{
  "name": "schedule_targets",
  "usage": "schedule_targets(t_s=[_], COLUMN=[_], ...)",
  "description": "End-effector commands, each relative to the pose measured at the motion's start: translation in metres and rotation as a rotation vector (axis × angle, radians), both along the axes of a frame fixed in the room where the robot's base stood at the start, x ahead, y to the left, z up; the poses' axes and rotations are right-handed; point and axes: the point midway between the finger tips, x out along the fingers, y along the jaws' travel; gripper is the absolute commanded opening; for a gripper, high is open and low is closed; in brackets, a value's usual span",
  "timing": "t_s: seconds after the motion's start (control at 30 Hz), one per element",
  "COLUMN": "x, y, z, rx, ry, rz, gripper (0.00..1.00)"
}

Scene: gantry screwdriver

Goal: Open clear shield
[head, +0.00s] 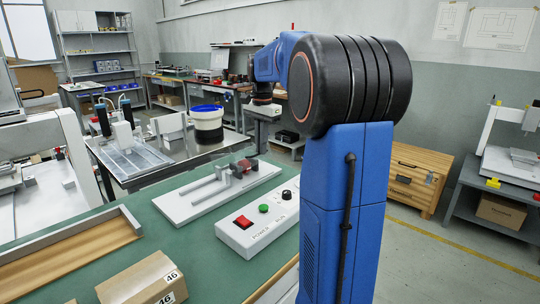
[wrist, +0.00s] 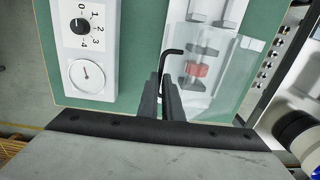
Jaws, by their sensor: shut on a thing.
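The clear shield (wrist: 232,72) is a see-through panel in the wrist view, lying over a metal fixture with a red part (wrist: 197,70). A thin black bent handle (wrist: 172,51) stands at the shield's left side. My gripper (wrist: 168,82) has its dark fingers close together around the handle's lower end. The exact contact is partly hidden by the fingers. In the head view the white fixture base (head: 186,206) rests on the green bench, with the red part (head: 247,165) at its far end.
A white control box (head: 245,236) with a red switch (head: 243,221) and a green button (head: 264,208) stands beside the fixture. Its dial (wrist: 78,25) and gauge (wrist: 87,75) lie left of my gripper in the wrist view. A cardboard box (head: 140,282) sits on the near bench.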

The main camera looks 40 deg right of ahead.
Motion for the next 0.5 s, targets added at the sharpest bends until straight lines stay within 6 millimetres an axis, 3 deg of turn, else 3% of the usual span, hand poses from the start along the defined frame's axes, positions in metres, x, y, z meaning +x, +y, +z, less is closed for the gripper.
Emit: schedule_targets(t_s=[0.5], x=[0.087], y=[0.016], z=[0.059], rx=[0.004], ry=[-0.002], rz=[0.004], gripper=[0.00])
